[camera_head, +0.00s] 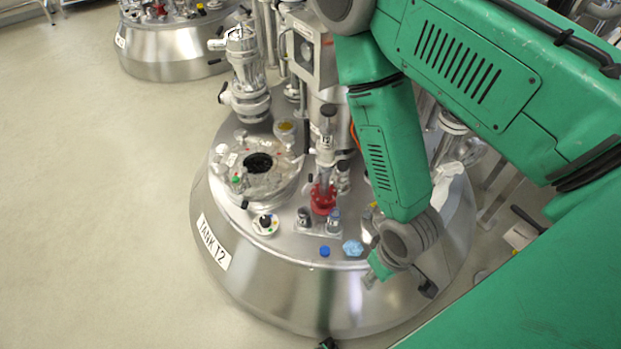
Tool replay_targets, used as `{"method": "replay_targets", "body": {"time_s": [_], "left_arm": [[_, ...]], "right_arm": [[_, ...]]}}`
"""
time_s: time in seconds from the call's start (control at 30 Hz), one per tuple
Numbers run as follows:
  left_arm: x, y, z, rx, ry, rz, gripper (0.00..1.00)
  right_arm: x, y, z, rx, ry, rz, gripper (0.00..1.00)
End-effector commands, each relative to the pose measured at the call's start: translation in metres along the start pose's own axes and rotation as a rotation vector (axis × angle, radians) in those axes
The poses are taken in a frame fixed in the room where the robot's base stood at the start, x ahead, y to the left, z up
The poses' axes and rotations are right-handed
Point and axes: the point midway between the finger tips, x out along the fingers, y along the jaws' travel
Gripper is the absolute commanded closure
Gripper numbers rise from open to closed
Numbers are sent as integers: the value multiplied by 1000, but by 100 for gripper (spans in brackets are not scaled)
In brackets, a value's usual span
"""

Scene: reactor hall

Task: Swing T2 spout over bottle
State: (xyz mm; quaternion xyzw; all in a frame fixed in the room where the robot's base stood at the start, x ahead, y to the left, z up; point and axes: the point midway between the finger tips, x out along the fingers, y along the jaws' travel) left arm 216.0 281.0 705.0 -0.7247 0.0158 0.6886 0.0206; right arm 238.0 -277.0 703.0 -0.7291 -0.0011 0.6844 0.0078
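The tank (290,292) is a broad steel vessel with a label (213,242) that seems to read "TANK T2". On its lid stands an upright sampling fitting with a red base (323,199); I cannot tell which part is the spout. Two small bottle-like items, one on the left (304,216) and one on the right (333,216), stand just in front of the red base. My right arm comes in from the right, and its gripper (400,281) is low over the lid's front right edge. Its fingers are small and partly hidden, and I see nothing held. My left gripper is not clearly visible.
A blue cap (324,251) and a light blue crumpled item (352,248) lie near the lid's front edge. Another tank (170,62) stands behind. The floor (90,190) at left is clear.

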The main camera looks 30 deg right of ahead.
Motion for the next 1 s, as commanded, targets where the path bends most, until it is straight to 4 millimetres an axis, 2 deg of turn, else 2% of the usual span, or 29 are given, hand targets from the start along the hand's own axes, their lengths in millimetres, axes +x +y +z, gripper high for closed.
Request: {"method": "replay_targets", "body": {"time_s": [0.03, 0.13, 0.3, 0.47, 0.6, 0.7, 0.8, 0.9, 1.0], "left_arm": [[8, 0, 0, 0, 0, 0, 100], [18, 0, 1, 0, 0, 0, 100], [36, 0, 2, 0, -1, 0, 100], [52, 0, 3, 0, 0, 0, 100], [63, 0, 4, 0, 0, 0, 100], [69, 0, 4, 0, 0, 0, 100], [72, 0, 4, 0, 0, 0, 100], [73, 1, 4, 0, 0, 0, 100], [74, 1, 4, 0, 0, 0, 100]], "right_arm": [[8, -3, -19, 27, 17, -7, 66], [18, -9, -59, 115, 35, -18, 66], [22, -15, -133, 266, 71, -2, 66], [7, -14, -204, 411, 133, 51, 66], [-16, -11, -259, 534, 211, 108, 66], [-33, -9, -287, 604, 265, 140, 66], [-46, -7, -304, 652, 302, 161, 66], [-51, -6, -312, 675, 320, 170, 66], [-46, -4, -314, 682, 322, 173, 66]]}}
